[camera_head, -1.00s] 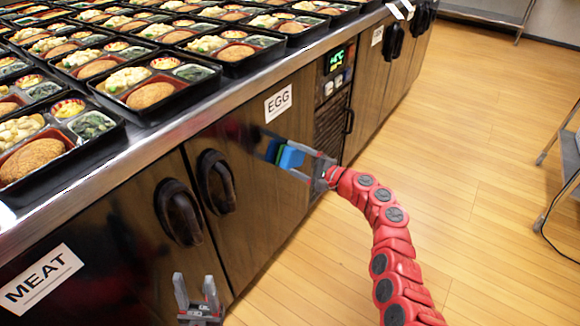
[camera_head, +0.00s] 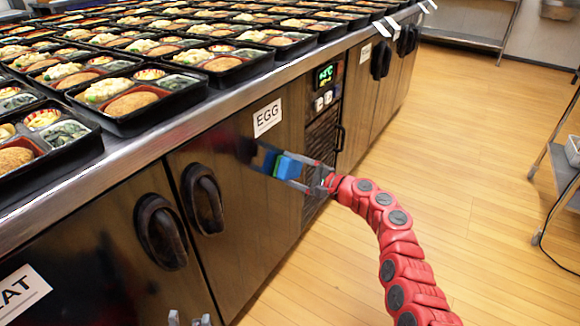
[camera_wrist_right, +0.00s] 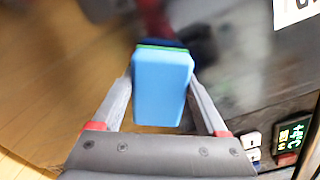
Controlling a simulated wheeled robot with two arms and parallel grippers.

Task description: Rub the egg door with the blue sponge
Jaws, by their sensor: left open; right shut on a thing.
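The egg door (camera_head: 250,215) is a dark, shiny cabinet door below the white EGG label (camera_head: 267,118), with a black handle (camera_head: 203,198) on its left side. My right gripper (camera_head: 297,170) is shut on the blue sponge (camera_head: 287,166) and holds it at the upper right part of the door. In the right wrist view the blue sponge (camera_wrist_right: 162,88) sits between the two fingers, with a green layer on its far side toward the dark door surface. Whether it touches the door is hard to tell. My left gripper (camera_head: 189,320) is open and empty, cut off by the bottom edge.
Bento trays (camera_head: 135,95) cover the steel counter (camera_head: 165,135) above the doors. A control panel (camera_head: 326,85) with a green display is right of the egg door. The wooden floor (camera_head: 470,150) is clear up to a cart (camera_head: 560,165) at the right.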

